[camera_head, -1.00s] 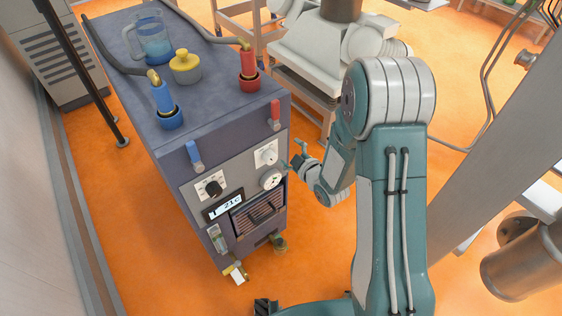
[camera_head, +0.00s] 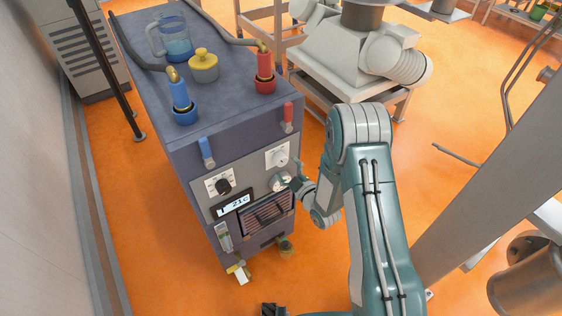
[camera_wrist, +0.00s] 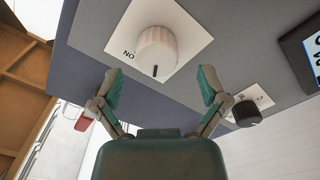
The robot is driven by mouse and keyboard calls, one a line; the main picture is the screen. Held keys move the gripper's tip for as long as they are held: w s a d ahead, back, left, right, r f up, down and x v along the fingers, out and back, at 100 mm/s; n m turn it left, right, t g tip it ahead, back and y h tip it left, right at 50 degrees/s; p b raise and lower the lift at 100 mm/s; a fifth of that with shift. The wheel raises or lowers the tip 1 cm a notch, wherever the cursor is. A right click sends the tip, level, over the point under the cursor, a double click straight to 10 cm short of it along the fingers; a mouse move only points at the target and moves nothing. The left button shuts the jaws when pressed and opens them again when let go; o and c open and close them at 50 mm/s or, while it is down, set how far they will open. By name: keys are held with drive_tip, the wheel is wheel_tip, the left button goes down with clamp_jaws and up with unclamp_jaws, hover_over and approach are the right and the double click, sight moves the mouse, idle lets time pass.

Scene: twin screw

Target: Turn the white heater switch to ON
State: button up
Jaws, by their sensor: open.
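The white heater switch (camera_head: 281,159) is a round knob on a white square plate, at the upper right of the machine's front panel. In the wrist view the knob (camera_wrist: 157,45) shows large, just beyond my fingertips. Its black mark points down in the picture, and the ON label, seen upside down, is at its left. My gripper (camera_wrist: 160,86) is open, with its two fingers spread on either side below the knob and nothing between them. In the head view my gripper (camera_head: 297,182) is close to the panel, beside and below the switch.
A black knob (camera_head: 223,186), a display (camera_head: 234,204) and red (camera_head: 288,116) and blue (camera_head: 206,151) valve handles are also on the front. Hoses and a jug (camera_head: 174,42) are on top.

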sight(283, 163)
drive_tip(key=shift+x, duration=1.05)
drive_tip(key=shift+w, duration=0.5)
drive_tip(key=shift+a, duration=0.2)
drive_tip(key=c, duration=1.1)
drive_tip(key=shift+c, duration=0.2)
drive_tip(key=shift+m, duration=0.3)
drive_tip(key=m, duration=0.5)
drive_tip(key=shift+f, duration=0.1)
drive_tip(key=m, duration=0.6)
drive_tip(key=shift+s+d, duration=0.1)
drive_tip(key=shift+f+m, duration=0.1)
drive_tip(key=shift+m, duration=0.3)
